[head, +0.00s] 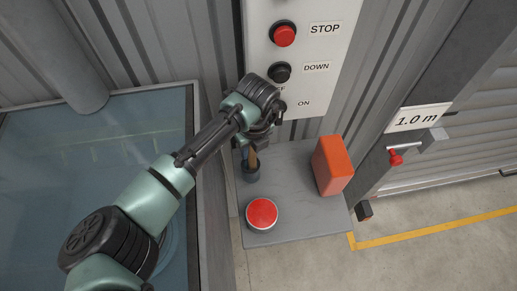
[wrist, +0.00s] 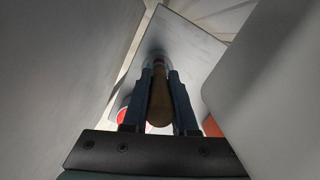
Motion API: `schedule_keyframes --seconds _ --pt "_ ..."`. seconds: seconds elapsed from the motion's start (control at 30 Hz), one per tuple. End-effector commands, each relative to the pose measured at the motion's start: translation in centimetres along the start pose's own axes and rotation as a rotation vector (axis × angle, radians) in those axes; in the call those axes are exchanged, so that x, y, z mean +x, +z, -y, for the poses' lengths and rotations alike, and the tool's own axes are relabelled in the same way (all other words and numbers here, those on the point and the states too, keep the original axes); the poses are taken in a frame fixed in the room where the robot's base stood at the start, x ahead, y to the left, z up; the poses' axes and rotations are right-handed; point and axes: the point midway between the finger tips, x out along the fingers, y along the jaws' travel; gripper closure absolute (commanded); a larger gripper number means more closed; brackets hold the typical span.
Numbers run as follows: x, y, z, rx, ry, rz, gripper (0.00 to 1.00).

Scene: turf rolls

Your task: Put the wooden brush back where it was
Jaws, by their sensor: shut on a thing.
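The wooden brush (wrist: 160,100) has a brown handle and is held lengthwise between the two fingers of my gripper (wrist: 160,78) in the wrist view. My gripper is shut on it. In the head view a short piece of the brown handle (head: 253,159) shows below my wrist, pointing down at a small dark round cup or holder (head: 251,175) on the grey shelf (head: 310,215). The handle's lower end meets the cup in that view; I cannot tell whether it is inside or just above. The brush's bristles are not clearly visible.
A red-topped round tin (head: 262,213) stands in front of the cup, and an orange box (head: 332,165) stands to the right. A control panel (head: 299,50) with buttons is behind. A glass-topped tank (head: 100,130) is left. The shelf's right front is clear.

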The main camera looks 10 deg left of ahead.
Motion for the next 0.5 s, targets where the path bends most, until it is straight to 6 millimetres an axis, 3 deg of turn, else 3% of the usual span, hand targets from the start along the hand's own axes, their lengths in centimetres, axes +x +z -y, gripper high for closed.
schedule_keyframes --seconds 0.27,0.3,0.43,0.5 --pt "0.2 -0.02 0.0 -0.001 0.0 0.0 1.0" --pt "0.19 -0.01 0.0 -0.001 0.0 0.0 0.7" --pt "0.16 -0.01 0.01 0.0 0.0 0.0 0.47" --pt "0.16 -0.02 0.01 0.0 0.0 0.0 0.44"
